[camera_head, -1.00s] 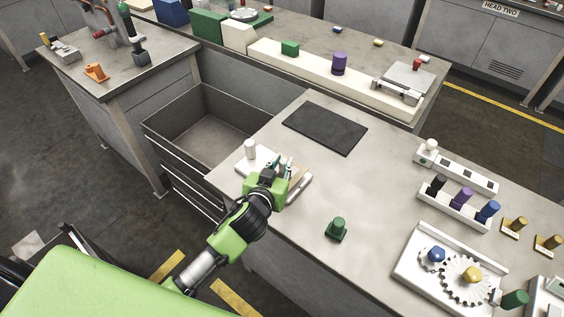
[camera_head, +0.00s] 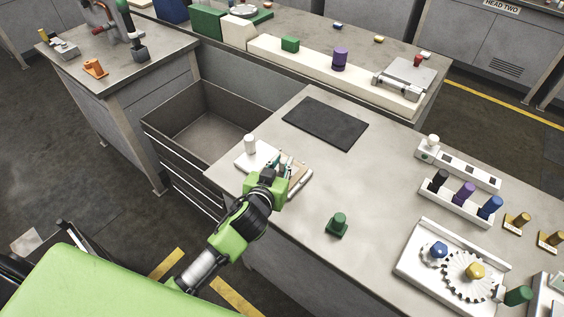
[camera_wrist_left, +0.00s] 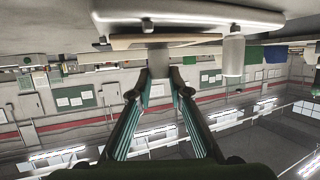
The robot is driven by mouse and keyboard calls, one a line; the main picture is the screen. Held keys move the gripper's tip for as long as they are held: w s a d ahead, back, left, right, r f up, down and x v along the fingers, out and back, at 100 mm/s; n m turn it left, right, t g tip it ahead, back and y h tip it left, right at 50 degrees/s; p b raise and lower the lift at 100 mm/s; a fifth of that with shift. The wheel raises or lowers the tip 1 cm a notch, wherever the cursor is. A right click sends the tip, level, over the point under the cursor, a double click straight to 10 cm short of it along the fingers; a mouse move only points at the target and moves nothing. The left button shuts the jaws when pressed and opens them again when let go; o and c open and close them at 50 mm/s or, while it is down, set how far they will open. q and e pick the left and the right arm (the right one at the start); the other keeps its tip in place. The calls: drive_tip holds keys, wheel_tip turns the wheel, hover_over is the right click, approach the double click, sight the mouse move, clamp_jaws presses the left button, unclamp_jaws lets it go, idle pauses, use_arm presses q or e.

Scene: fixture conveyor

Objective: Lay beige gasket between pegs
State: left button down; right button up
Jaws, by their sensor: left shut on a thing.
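My left gripper (camera_head: 283,164) is at a white fixture plate (camera_head: 244,163) near the left corner of the workbench. In the left wrist view, where the scene shows upside down, its fingers (camera_wrist_left: 160,85) are closed on a grey stem below the flat beige gasket (camera_wrist_left: 120,42). The gasket lies close along the white plate (camera_wrist_left: 190,18); I cannot tell whether they touch. In the head view the gasket (camera_head: 298,173) is partly hidden by the gripper. A white cylinder (camera_head: 250,144) stands on the plate, also in the wrist view (camera_wrist_left: 234,56). My right gripper is not in view.
A dark mat (camera_head: 325,123) lies behind the plate. A green knobbed piece (camera_head: 337,224) stands on the bench to the right. Further right are a gear fixture (camera_head: 415,265) and a rack of coloured pegs (camera_head: 452,207). An open drawer (camera_head: 200,130) is at the left.

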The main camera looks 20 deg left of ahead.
use_arm(q)
drive_tip(key=shift+f, duration=0.3)
drive_tip(key=c, duration=1.8)
unclamp_jaws()
drive_tip(key=v, duration=1.2)
